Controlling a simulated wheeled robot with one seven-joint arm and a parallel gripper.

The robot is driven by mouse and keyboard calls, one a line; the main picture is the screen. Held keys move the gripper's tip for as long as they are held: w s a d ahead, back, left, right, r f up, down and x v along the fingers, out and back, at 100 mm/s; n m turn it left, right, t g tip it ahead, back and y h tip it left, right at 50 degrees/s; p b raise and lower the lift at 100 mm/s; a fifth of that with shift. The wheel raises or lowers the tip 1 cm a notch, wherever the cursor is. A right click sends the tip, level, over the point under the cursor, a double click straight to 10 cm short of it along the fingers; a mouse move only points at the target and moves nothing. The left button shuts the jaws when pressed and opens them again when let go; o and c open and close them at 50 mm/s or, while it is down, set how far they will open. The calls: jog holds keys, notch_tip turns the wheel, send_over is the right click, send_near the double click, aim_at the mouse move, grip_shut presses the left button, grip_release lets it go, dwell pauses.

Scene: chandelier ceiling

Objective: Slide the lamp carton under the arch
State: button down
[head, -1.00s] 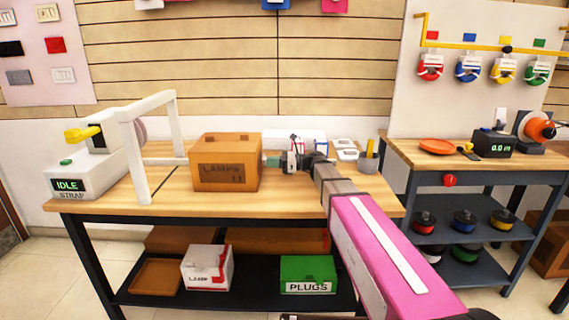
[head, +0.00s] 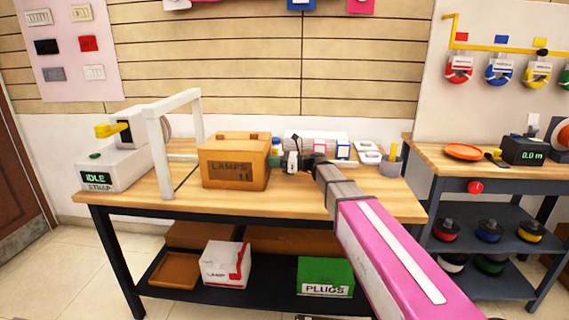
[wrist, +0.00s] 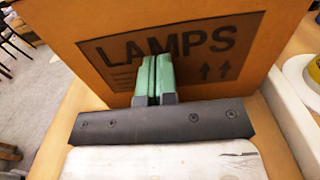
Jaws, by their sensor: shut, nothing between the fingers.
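The lamp carton (head: 235,165), a brown box marked LAMPS, stands upright on the wooden bench (head: 330,198). The white arch (head: 160,148) stands just to its left, with the carton's left side close to the opening. My gripper (head: 274,160) is at the carton's right side. In the wrist view its green fingers (wrist: 153,77) are together and empty, with their tips at the carton's labelled face (wrist: 190,55). They look to be against it, but the exact contact is hard to see.
The strap machine (head: 110,168), its display reading IDLE, stands left of the arch. White packages (head: 318,142) and a grey cup (head: 391,166) are at the back right. A second bench (head: 440,165) stands further right. The bench top in front of the carton is clear.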

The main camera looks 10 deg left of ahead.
jog(key=a, duration=1.4)
jog(key=s+a, duration=0.1)
jog(key=a, duration=0.7)
jog(key=shift+s+a, duration=0.1)
jog(key=shift+d, duration=0.6)
jog(key=d, duration=1.2)
jog(key=shift+w+d, duration=0.35)
jog(key=shift+d, duration=0.05)
jog(key=shift+s, duration=0.1)
